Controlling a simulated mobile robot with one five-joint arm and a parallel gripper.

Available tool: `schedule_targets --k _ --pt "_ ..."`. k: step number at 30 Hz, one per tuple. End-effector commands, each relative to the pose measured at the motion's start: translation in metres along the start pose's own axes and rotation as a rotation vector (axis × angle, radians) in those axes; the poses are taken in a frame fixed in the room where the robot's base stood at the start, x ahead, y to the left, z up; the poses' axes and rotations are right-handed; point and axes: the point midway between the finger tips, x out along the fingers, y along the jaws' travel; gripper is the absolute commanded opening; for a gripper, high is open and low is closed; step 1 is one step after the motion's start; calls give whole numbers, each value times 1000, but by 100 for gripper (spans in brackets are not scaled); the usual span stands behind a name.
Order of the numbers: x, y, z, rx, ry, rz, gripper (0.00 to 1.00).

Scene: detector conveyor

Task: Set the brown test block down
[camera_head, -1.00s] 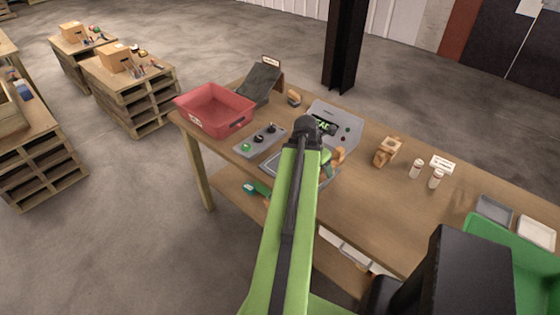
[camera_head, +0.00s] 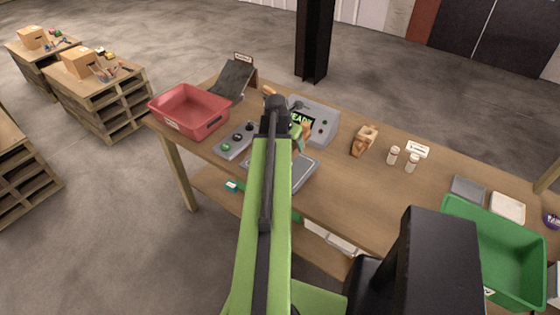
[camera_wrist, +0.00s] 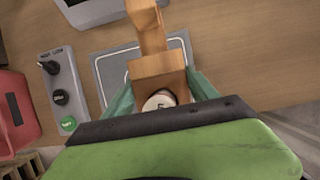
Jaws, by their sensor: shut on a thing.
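The brown test block (camera_wrist: 158,70) is between the teal fingers of my gripper (camera_wrist: 160,82) in the wrist view. A round white piece with a dark mark (camera_wrist: 160,101) shows at its near end. My gripper (camera_head: 299,138) is mostly hidden behind my arm in the head view, and a brown part of the block (camera_head: 307,129) shows beside it. In the wrist view the block appears over a grey pad with a pale outline (camera_wrist: 110,72). The pad (camera_head: 298,178) also shows in the head view. I cannot tell whether the block touches it.
A grey detector box (camera_head: 322,118) with a lit READY screen stands behind. A control panel (camera_head: 234,141) and a red bin (camera_head: 189,108) are to the left. A wooden object (camera_head: 364,141) and two small white bottles (camera_head: 402,160) stand right. A green bin (camera_head: 495,245) is at the far right.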

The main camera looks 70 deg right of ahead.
Motion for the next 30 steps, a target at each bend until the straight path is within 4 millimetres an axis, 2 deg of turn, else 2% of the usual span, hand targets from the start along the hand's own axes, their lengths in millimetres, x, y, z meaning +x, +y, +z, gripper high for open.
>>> schedule_targets --k 5,11,15,19,22,27,30 --pt "8 10 -4 -4 0 2 8" --pt "32 48 -14 -4 1 2 8" --pt "52 83 -23 -6 0 2 8" --pt "63 108 -29 -4 0 2 8" --pt "65 116 -31 -2 0 2 8" --pt "65 118 -32 -2 0 1 8" --pt "77 118 -37 -2 0 1 8"
